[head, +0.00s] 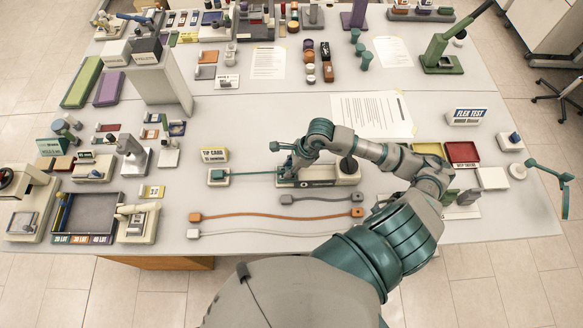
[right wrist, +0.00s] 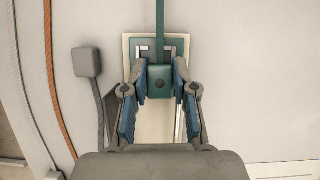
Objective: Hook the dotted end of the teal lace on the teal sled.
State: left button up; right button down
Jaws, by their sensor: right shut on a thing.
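The teal lace (head: 250,174) runs nearly straight from a teal end block on the left (head: 219,176) to my right gripper (head: 289,158). In the right wrist view, the right gripper (right wrist: 160,82) is shut on the lace's dotted end (right wrist: 159,71), a teal block with a dark dot. The dotted end appears over the teal sled (right wrist: 178,47) on a beige base. I cannot tell whether it touches or is hooked on the sled. In the head view, my right gripper and arm partly hide the beige tester (head: 345,178) and the sled. My left gripper is not in view.
A grey lace (head: 315,198), an orange lace (head: 270,215) and a white lace (head: 260,234) lie in front of the tester. The tip card (head: 214,155) stands behind the teal lace. A printed sheet (head: 372,113) lies behind my right arm, with clear table to its left.

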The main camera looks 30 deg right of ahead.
jog(key=c, duration=0.8)
grip_release()
jog(key=shift+s+a+f+g, duration=0.15)
jog(key=shift+s+f, duration=0.1)
jog(key=shift+f, duration=0.2)
jog(key=shift+s+a+f+g, duration=0.15)
jog(key=shift+s+f, duration=0.1)
jog(key=shift+f, duration=0.15)
jog(key=shift+w+a, duration=0.1)
jog(key=shift+w, duration=0.35)
jog(key=shift+s+r, duration=0.1)
jog(key=shift+s, duration=0.05)
jog(key=shift+r, duration=0.1)
jog(key=shift+v, duration=6)
jog(key=shift+a, duration=0.1)
